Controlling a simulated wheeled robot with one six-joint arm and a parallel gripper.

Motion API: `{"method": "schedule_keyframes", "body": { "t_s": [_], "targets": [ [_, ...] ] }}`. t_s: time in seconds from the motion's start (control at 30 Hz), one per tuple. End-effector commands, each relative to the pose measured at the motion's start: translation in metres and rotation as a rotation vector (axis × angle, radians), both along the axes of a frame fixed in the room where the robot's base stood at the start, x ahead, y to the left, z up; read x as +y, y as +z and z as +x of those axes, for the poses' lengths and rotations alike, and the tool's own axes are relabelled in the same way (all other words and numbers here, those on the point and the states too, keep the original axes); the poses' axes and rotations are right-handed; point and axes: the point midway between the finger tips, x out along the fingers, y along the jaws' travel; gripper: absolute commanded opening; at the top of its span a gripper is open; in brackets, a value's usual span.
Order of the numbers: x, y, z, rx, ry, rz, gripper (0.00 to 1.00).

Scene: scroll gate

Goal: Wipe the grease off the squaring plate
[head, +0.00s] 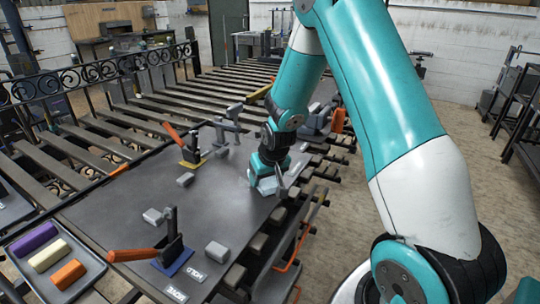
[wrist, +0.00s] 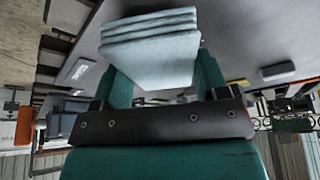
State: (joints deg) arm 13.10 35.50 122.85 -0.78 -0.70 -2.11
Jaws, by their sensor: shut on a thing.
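The squaring plate (head: 115,215) is a wide dark grey sheet across the near part of the slatted bench. It also fills much of the upper wrist view (wrist: 240,40). My gripper (head: 266,172) is over the plate's right side, low down. In the wrist view my gripper (wrist: 165,80) is shut on a folded pale blue-white cloth (wrist: 150,45), held between its teal fingers. The cloth's pale edge (head: 262,186) shows under the gripper, at or very near the plate's surface; I cannot tell if it touches. The plate has dull, lighter patches; I cannot make out clear grease.
Two orange-handled clamps stand on the plate, one on a blue base (head: 173,262), one on a yellow base (head: 192,161). Several grey blocks (head: 216,252) sit around it. A tray (head: 88,282) with purple, yellow and orange bars is at lower left. The plate's middle is clear.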

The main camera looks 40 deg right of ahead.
Motion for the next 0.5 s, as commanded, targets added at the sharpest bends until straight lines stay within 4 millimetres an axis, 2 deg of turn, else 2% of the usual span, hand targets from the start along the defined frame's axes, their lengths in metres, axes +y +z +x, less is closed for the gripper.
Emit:
{"method": "schedule_keyframes", "body": {
  "t_s": [0.03,0.5],
  "targets": [
    [0.002,0.012,0.001,-0.003,0.003,-0.001,0.45],
    [0.005,0.054,0.002,-0.003,0.008,0.000,0.45]
  ]
}}
